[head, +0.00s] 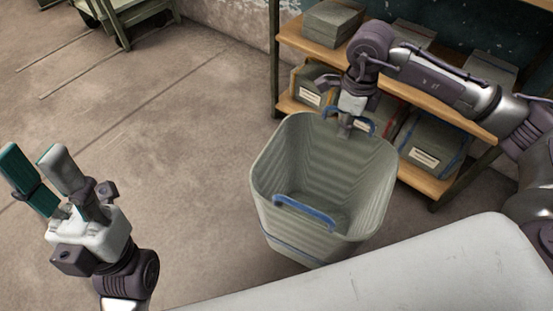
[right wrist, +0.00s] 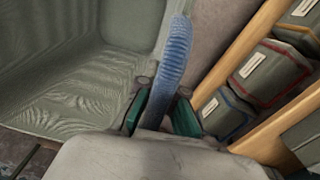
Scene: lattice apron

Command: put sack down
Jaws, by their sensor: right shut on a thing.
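The only sack-like thing in view is a large, empty grey-green tub (head: 275,180) with ribbed walls and two blue handles. It stands upright in front of me, and its wall fills the left of the right wrist view (right wrist: 80,60). My right gripper (head: 346,128) is shut on the far blue handle (right wrist: 175,60), which passes between its green fingers in the right wrist view (right wrist: 155,108). The near blue handle (head: 304,212) is free. I cannot tell whether the tub's bottom touches the floor. My left gripper (head: 34,168) is open and empty, apart from the tub at the far left.
A wooden shelf unit (head: 455,185) with several grey boxes (head: 432,143) stands close behind and right of the tub. A green cart (head: 125,15) is at the upper left. The brown floor (head: 180,130) between my left gripper and the tub is clear.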

